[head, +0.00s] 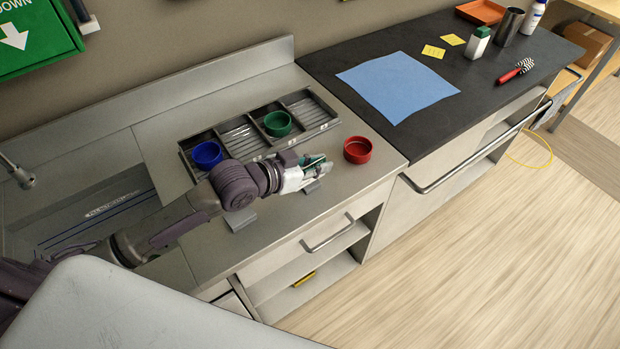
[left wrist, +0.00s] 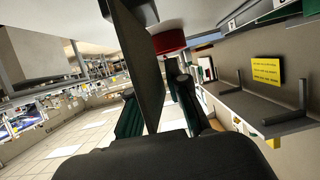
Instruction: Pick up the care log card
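My left gripper (head: 314,168) is over the grey counter, just left of the red bowl (head: 357,150). In the left wrist view a thin dark flat panel (left wrist: 142,60) stands between the fingers (left wrist: 165,108). It looks like the care log card seen nearly edge-on, its face in shadow and unreadable. The panel lies close to one finger, with a gap showing to the other, so the gripper looks open around it. A small grey stand (head: 312,187) is right under the gripper in the head view, where the fingers mostly hide the card. My right gripper is not in view.
A divided tray (head: 333,122) behind the gripper carries a blue bowl (head: 207,155) and a green bowl (head: 278,123). Another grey stand (head: 241,219) is at the front edge. The dark counter (head: 340,65) at right has a blue mat (head: 397,86) and a red-handled tool (head: 515,71).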

